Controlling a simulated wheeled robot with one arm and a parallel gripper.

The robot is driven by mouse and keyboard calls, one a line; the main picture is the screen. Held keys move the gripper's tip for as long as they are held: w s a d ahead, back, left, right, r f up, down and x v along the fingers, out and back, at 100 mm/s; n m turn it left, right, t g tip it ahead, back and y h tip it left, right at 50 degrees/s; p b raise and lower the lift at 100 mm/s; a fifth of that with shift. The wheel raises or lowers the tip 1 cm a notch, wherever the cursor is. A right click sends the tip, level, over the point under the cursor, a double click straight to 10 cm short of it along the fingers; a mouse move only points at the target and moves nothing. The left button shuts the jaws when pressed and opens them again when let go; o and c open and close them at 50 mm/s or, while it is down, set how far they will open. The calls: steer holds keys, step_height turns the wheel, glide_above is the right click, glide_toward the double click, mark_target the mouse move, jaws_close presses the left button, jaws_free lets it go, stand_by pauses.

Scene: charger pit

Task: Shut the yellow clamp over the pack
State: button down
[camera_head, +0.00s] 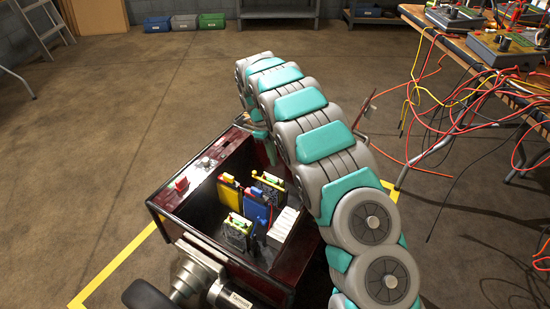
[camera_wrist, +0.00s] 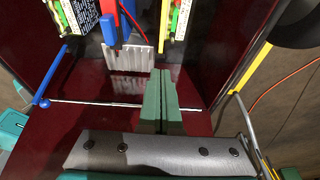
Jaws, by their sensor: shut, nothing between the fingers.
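In the head view a yellow pack (camera_head: 229,194) and a blue pack (camera_head: 256,207) stand upright in a dark red open box (camera_head: 180,208). Two dark units with yellow top bars and green pieces stand beside them, one nearer (camera_head: 238,223) and one farther (camera_head: 268,179). I cannot tell which yellow part is the clamp. My gripper (camera_wrist: 161,75) shows in the wrist view, its green fingers shut and empty, close to a silver finned block (camera_wrist: 128,58). A yellow bar (camera_wrist: 252,70) runs along the right. My arm hides part of the box in the head view.
A blue rod with a ball end (camera_wrist: 43,101) lies left in the wrist view. A red button (camera_head: 181,183) sits on the box rim. A cable-strewn bench (camera_head: 470,45) stands right, and bins (camera_head: 184,22) stand at the back wall.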

stand_by(0.3)
steer(key=v, duration=0.7)
steer(key=shift+r, duration=0.4)
